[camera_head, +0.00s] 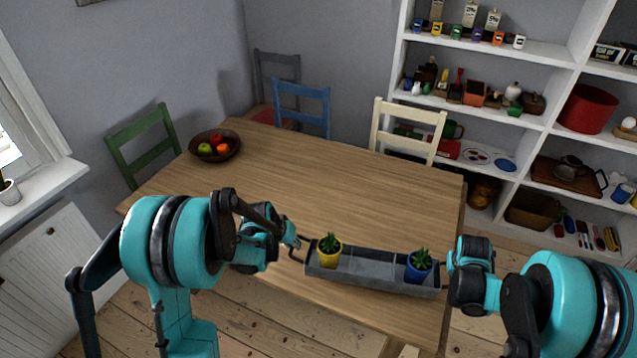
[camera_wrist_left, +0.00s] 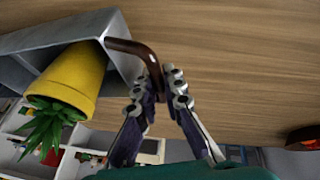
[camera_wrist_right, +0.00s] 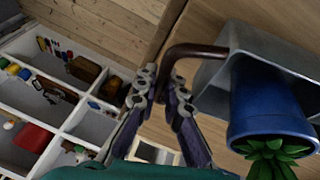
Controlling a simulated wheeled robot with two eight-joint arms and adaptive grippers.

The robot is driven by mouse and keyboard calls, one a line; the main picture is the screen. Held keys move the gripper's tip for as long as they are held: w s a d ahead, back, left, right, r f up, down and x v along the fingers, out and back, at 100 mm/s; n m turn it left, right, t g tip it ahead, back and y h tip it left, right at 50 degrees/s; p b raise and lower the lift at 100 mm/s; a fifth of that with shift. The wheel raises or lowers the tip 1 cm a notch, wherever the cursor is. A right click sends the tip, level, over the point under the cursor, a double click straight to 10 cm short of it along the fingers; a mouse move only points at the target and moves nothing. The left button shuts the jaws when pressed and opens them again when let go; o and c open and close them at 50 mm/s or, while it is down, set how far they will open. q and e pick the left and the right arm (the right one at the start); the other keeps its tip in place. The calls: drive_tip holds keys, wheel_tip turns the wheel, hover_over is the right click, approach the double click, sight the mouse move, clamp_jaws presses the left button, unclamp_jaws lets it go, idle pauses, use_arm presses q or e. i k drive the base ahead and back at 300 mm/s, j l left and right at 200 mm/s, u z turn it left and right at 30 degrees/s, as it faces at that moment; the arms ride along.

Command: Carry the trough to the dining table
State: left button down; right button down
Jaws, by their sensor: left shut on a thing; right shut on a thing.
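The grey metal trough (camera_head: 372,268) is over the near part of the wooden dining table (camera_head: 300,185); I cannot tell whether it touches the top. It holds a yellow pot (camera_head: 329,252) with a plant at the left and a blue pot (camera_head: 418,267) with a plant at the right. My left gripper (camera_head: 296,243) is shut on the trough's left handle, a dark bent bar (camera_wrist_left: 140,50). My right gripper (camera_wrist_right: 160,84) is shut on the right handle (camera_wrist_right: 190,49). In the head view the right fingers are mostly hidden by my wrist.
A fruit bowl (camera_head: 215,146) stands at the table's far left. Green (camera_head: 144,143), blue (camera_head: 302,105) and cream (camera_head: 408,128) chairs stand around the table. A filled white shelf (camera_head: 555,130) is at the right. The middle of the tabletop is clear.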

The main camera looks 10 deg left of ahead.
sight(305, 201)
drive_tip(key=i+j, duration=0.5)
drive_tip(key=j, duration=0.15)
drive_tip(key=i+j+u, duration=0.1)
drive_tip(key=i+j, duration=0.45)
